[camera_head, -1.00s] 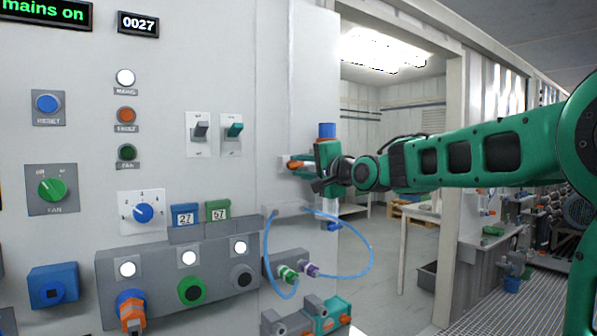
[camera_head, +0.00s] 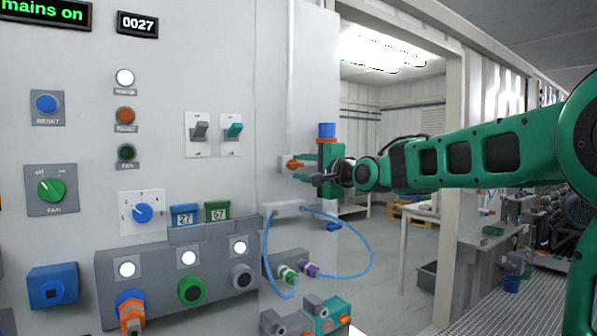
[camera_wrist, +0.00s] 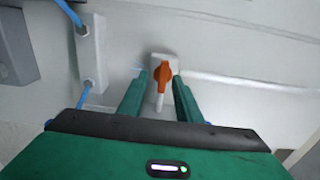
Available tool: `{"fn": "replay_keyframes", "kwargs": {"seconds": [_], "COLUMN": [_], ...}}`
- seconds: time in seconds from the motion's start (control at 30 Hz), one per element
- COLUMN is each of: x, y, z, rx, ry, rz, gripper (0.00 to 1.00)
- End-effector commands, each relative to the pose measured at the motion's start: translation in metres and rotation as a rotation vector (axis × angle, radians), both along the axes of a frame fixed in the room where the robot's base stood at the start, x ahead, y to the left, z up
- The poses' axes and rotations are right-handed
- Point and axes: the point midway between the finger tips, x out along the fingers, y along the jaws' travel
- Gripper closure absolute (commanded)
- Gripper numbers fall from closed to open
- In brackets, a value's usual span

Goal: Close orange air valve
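The orange air valve (camera_head: 294,164) is a small orange lever on a pale mount on the wall panel, at the end of a thin pipe. In the wrist view the orange lever (camera_wrist: 163,73) points up and down in the picture, with a pale stem below it. My gripper (camera_head: 308,166) is in front of it at the panel's right part. In the wrist view its two green fingers (camera_wrist: 158,88) are apart, one on each side of the valve. A gap shows between the lever and each finger. The gripper is open and holds nothing.
Below the valve, a pale block (camera_head: 290,209) carries a looped blue hose (camera_head: 371,250). Two switches (camera_head: 216,131) sit left of the valve. A doorway (camera_head: 395,130) opens to the right, behind my arm. The wall right around the valve is mostly bare.

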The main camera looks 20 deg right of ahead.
Motion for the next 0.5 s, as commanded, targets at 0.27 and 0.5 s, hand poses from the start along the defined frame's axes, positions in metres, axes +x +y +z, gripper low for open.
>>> {"fn": "replay_keyframes", "kwargs": {"seconds": [0.27,0.5], "x": [-0.001,-0.020], "y": [0.002,-0.004], "z": [0.001,0.002], "rx": [0.000,0.001], "ry": [-0.001,-0.004], "rz": [0.004,0.005], "gripper": [0.71,0.71]}}
